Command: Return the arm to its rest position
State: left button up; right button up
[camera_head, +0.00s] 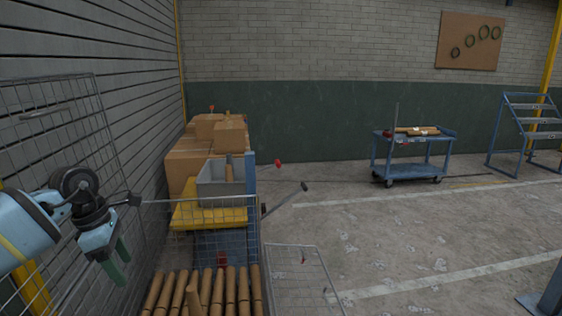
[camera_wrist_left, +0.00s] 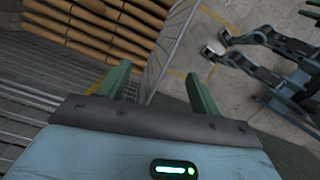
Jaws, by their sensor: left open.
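My left arm comes in from the left edge of the head view. Its left gripper (camera_head: 119,263) hangs in front of the wire mesh panel by the wall, with two green fingers pointing down. In the left wrist view, the left gripper (camera_wrist_left: 156,75) shows its fingers spread apart with nothing between them. The fingers are clear of the wooden rolls, which lie beyond them. I do not make out my right gripper in either view.
A wire cage (camera_head: 262,220) holds several wooden rolls (camera_head: 205,295). Behind it are stacked cardboard boxes (camera_head: 190,160), a grey bin (camera_head: 213,185) and a yellow tray (camera_head: 190,216). A blue cart (camera_head: 412,157) stands at the back right. The middle floor is open.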

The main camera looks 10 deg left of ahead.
pick_arm(q)
jog(key=s+d+f+n+t+h+p, duration=0.1)
jog(key=s+d+f+n+t+h, duration=0.25)
jog(key=d, duration=0.65)
jog(key=s+d+f+n+t+h+p, duration=0.1)
jog(key=s+d+f+n+h, duration=0.15)
jog(key=d+n+h, duration=0.6)
jog(key=s+d+f+n+t+h, duration=0.1)
jog(key=s+d+f+t+h, duration=0.2)
jog(key=d, duration=0.9)
jog(key=s+a+f+n+y+p, duration=0.1)
jog(key=s+a+f+n+y, duration=0.2)
jog(key=n, duration=0.8)
jog(key=s+a+f+n+y, duration=0.3)
jog(key=s+f+n+y, duration=0.4)
jog(key=s+f+n, duration=0.4)
jog(key=s+a+f+n+y+p, duration=0.1)
jog(key=s+a+f+n+y, duration=0.2)
jog(key=s+f+n, duration=0.6)
jog(key=s+n+y, duration=0.1)
jog(key=s+y, duration=0.1)
jog(key=s, duration=0.1)
jog(key=shift+n+y+p, duration=0.3)
jog(key=shift+n, duration=0.1)
pick_arm(e)
jog(key=w+r+t, duration=0.1)
jog(key=w+r, duration=0.3)
jog(key=r, duration=0.2)
jog(key=shift+w+d, duration=0.25)
jog(key=shift+w, duration=0.05)
